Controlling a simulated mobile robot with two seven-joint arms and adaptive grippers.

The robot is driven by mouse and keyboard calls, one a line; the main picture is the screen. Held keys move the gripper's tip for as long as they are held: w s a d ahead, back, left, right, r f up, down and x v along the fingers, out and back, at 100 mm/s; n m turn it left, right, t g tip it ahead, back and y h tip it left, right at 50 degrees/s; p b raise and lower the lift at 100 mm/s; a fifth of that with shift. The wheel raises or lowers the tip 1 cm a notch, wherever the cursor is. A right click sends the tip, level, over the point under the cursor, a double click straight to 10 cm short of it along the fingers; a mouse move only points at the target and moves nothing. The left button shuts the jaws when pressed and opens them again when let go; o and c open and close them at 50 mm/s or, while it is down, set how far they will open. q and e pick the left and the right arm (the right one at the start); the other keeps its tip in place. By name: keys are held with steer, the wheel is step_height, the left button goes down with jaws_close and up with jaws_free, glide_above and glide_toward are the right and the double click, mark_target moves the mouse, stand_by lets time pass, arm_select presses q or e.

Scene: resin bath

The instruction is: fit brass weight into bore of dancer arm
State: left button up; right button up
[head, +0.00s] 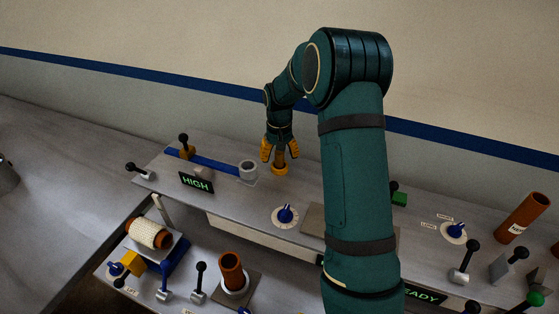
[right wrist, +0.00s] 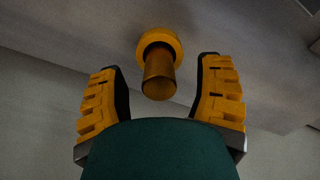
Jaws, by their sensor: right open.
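The brass weight (head: 279,168) stands upright on the grey bench, with a wide base and a narrower stem. The right wrist view shows the weight (right wrist: 159,75) between my fingers, with a gap on each side. My right gripper (head: 280,153) points down over it and is open; it also shows in the right wrist view (right wrist: 158,68). The blue dancer arm (head: 218,164) lies just left of the weight, ending in a grey ring with the bore (head: 249,168). The ring is empty as far as I can see. My left gripper is out of view.
A HIGH display (head: 196,182) stands before the dancer arm. A blue dial (head: 285,215) sits in front of the weight. Levers, a wound spool (head: 149,233) and a copper-coloured tube (head: 232,271) stand on the lower front level. My right arm hides part of the bench.

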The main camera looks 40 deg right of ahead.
steer(key=shift+f, duration=0.9)
steer(key=shift+o, duration=0.2)
jaws_close()
steer(key=shift+r, duration=0.1)
